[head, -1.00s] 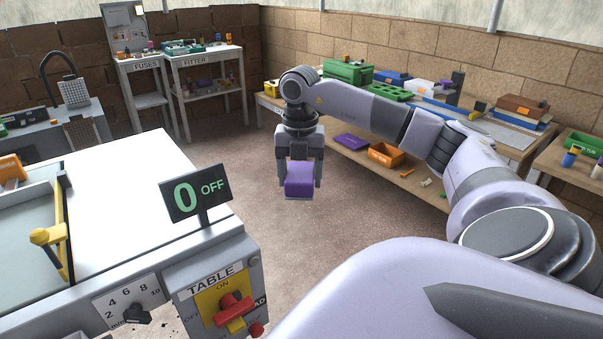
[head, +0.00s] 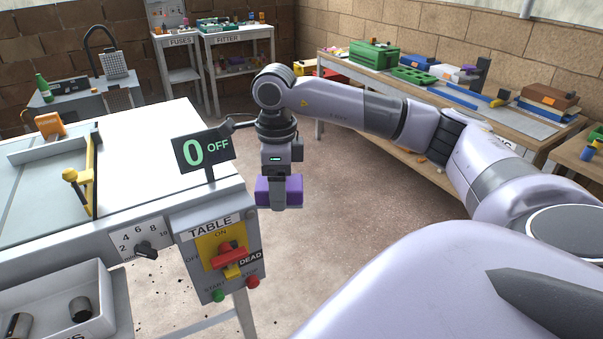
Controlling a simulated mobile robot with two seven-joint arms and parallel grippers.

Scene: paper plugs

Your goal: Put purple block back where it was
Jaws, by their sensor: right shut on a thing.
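The purple block (head: 264,190) is held in my right gripper (head: 278,200), which is shut on it and points down. The gripper is seen side-on, and its near finger covers the middle of the block. The block hangs in the air over the open floor, just right of the white table (head: 150,150) and its "0 OFF" display (head: 203,151). My left gripper is not in view.
The table's control panel (head: 222,256) with a red switch stands close in front, left of the block. A grey tray (head: 62,287) with dark cylinders is at lower left. A long bench (head: 470,112) with boxes runs along the right wall. Shelves marked FUSES and FITTER (head: 238,42) stand at the back.

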